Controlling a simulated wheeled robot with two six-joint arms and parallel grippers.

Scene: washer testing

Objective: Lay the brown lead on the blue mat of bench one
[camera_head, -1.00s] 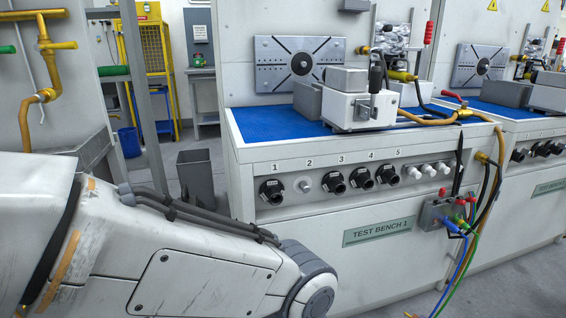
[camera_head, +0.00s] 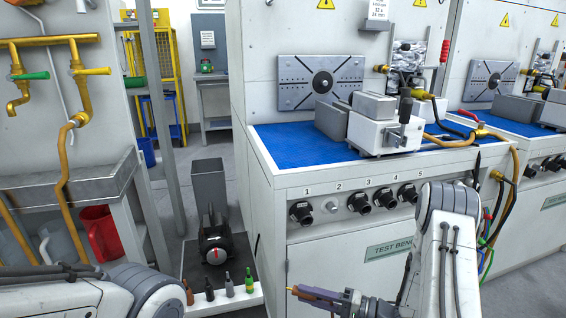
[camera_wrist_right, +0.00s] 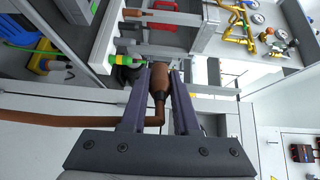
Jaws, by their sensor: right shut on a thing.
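The blue mat (camera_head: 284,148) lies on top of bench one (camera_head: 345,275), the bench labelled TEST BENCH 1. My right gripper (camera_head: 308,293) is low in front of that bench, below and apart from the mat. In the right wrist view my right gripper (camera_wrist_right: 160,75) is shut on the brown lead (camera_wrist_right: 160,84). The lead's plug sits between the fingers and its brown cable runs off to the left. My left arm shows at the lower left in the head view, but its gripper is out of view.
Knobs (camera_head: 360,203) line the bench front. A white rail (camera_head: 240,297) at lower left holds several coloured plugs.

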